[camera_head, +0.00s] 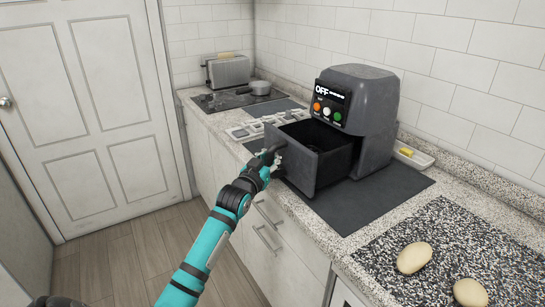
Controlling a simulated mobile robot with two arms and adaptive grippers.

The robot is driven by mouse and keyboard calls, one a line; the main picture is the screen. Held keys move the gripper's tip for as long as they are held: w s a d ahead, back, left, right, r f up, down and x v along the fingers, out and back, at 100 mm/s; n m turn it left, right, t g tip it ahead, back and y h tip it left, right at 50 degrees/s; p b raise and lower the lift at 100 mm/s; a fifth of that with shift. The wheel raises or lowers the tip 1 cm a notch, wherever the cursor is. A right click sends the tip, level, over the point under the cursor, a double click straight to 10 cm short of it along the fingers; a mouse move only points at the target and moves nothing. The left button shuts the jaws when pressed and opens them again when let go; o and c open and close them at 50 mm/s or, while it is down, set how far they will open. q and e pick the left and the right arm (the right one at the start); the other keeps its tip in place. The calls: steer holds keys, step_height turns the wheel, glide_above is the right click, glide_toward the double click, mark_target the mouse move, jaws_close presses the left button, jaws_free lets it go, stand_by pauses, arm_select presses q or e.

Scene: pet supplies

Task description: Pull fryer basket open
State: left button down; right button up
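The dark grey air fryer (374,100) stands on a dark mat (385,198) on the counter, with a panel reading OFF and orange, white and green buttons. Its fryer basket (318,165) is slid well out of the body toward the left. The basket's open top shows and the inside looks empty. My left gripper (272,160) is at the basket's front, shut around the handle (270,152). The fingertips are small and partly hidden against the dark handle. My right gripper is not in view.
A toaster (228,70) and a pot (260,87) stand at the back. Several white items (258,127) lie left of the basket. A small tray (412,156) is right of the fryer. A speckled board (450,245) with pale potato-like things (413,258) lies front right.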

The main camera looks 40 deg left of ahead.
arm_select(q)
steer(key=c, duration=1.4)
jaws_free()
steer(key=shift+d, duration=0.15)
steer(key=o, duration=0.3)
steer(key=s+d, duration=0.2)
steer(key=s, duration=0.9)
steer(key=shift+s, duration=0.4)
